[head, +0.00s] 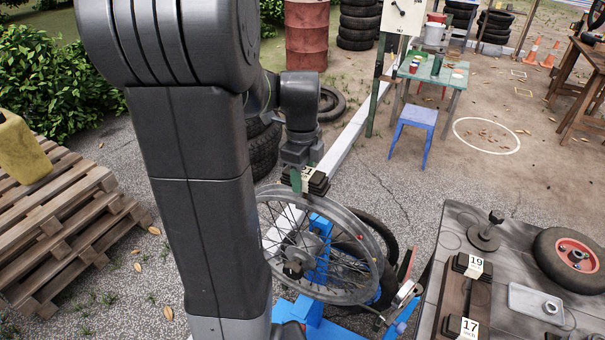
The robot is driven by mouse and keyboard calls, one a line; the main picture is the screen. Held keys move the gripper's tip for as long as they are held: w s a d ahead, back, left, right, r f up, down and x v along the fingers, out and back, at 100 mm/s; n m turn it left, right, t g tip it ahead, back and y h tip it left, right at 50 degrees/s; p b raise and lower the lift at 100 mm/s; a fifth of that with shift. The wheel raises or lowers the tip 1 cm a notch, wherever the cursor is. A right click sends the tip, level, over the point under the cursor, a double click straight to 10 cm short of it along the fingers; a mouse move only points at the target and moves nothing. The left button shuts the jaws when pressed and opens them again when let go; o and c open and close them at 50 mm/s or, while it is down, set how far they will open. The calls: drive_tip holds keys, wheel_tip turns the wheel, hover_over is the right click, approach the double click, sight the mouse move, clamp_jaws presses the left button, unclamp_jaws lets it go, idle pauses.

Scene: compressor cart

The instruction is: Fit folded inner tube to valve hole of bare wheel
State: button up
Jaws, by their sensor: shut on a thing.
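The bare spoked wheel (348,297) is held tilted on a blue stand (316,310) in the middle of the view. My gripper (303,180) is at the wheel's upper rim. It is shut on a black folded inner tube (318,183) with a pale number tag, partly hidden by the gripper. The tube is at or just above the rim; I cannot tell whether they touch. The valve hole cannot be made out. Two more folded tubes, tagged 19 (473,265) and 17 (461,329), lie on the cart top (432,300).
The cart top also bears a small red-hubbed wheel (573,258) and a grey metal tray (536,303). A pallet stack (70,215) stands at left. A blue stool (413,130) and green table (440,75) stand behind. My arm hides the left middle.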

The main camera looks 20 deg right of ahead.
drive_tip(key=shift+f+b, duration=1.2)
drive_tip(key=shift+f, duration=0.55)
drive_tip(key=o, duration=1.7)
drive_tip(key=shift+r, duration=0.1)
wheel_tip(320, 180, up, 7)
drive_tip(key=p, duration=0.6)
wheel_tip(320, 180, up, 14)
drive_tip(key=b, duration=0.1)
drive_tip(key=shift+b, duration=0.3)
drive_tip(key=shift+f, duration=0.2)
